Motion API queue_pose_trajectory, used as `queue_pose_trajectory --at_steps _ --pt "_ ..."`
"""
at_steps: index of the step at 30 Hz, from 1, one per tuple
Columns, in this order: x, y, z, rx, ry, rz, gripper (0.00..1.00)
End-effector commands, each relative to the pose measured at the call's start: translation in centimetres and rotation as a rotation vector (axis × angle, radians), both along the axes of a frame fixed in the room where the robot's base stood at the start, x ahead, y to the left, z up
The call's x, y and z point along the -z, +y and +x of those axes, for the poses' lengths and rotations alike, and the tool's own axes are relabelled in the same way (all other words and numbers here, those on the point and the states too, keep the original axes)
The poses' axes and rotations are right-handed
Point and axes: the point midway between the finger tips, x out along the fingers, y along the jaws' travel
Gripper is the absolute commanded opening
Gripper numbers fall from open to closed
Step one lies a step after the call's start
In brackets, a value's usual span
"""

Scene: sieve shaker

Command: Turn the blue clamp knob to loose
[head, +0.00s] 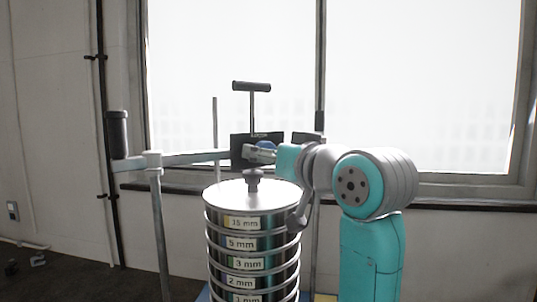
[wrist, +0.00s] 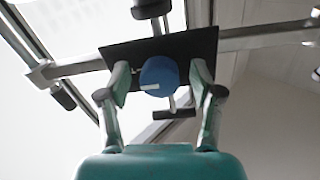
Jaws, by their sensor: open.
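The blue clamp knob (wrist: 158,76) is round with a small white mark on its lower left edge. It sits in front of a dark plate (wrist: 190,45) on the clamp bar. My gripper (wrist: 160,80) is open, with one finger on each side of the knob; contact with it cannot be told. In the head view my gripper (head: 262,152) reaches left to the plate, and only a bit of the blue knob (head: 265,145) shows behind the fingers.
A stack of labelled sieves (head: 252,245) with a metal lid (head: 228,192) and a black lid knob (head: 253,180) stands below my arm. A T-handle (head: 251,87) rises above the plate. A grey post (head: 160,235) and a bar with a black grip (head: 117,133) stand at left.

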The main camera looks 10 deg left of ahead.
Motion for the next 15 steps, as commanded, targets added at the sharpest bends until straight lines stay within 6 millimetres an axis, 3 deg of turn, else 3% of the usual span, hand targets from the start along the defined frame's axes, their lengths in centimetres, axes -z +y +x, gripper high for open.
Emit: queue_pose_trajectory --at_steps 3,4,9,11,15 --pt "-0.01 -0.02 -0.01 0.0 0.0 0.0 0.66" --pt "-0.01 -0.03 -0.02 0.0 0.0 0.0 0.61" --pt "0.0 -0.04 -0.02 0.0 0.0 0.0 0.18" --pt "0.0 -0.03 -0.02 0.0 0.0 0.0 0.06" --pt "0.01 -0.04 -0.02 0.0 -0.001 -0.002 0.06"
